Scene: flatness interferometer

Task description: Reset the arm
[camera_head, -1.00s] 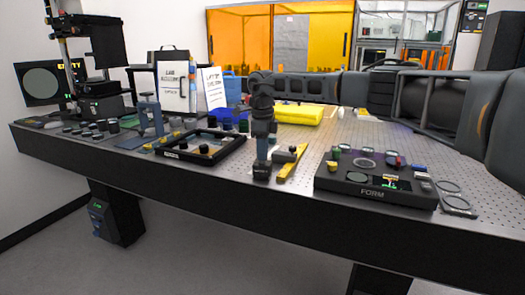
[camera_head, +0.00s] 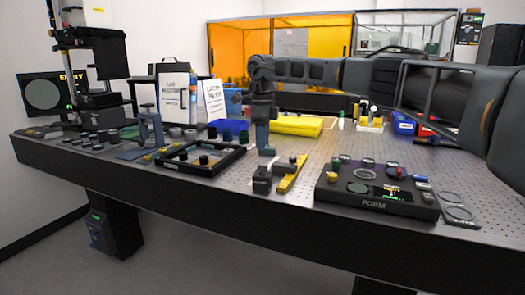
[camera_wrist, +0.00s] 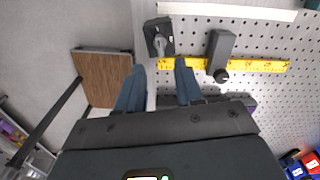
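My gripper (camera_head: 266,151) points down above the perforated table top, behind a small black block with a knob (camera_head: 262,180) and a yellow ruler (camera_head: 293,175). In the wrist view my gripper (camera_wrist: 159,66) shows two blue-grey fingers held apart with nothing between them. The black block with a grey lever (camera_wrist: 158,36) lies just beyond the fingertips. The yellow ruler (camera_wrist: 262,65) runs to the right of it, with a dark grey block and knob (camera_wrist: 221,52) across it. My arm reaches in from the right side of the head view.
A black framed tray (camera_head: 175,165) stands left of the gripper, and a black FORM panel (camera_head: 370,202) to the right. Perforated table surface (camera_head: 340,145) is bare between the case and panel.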

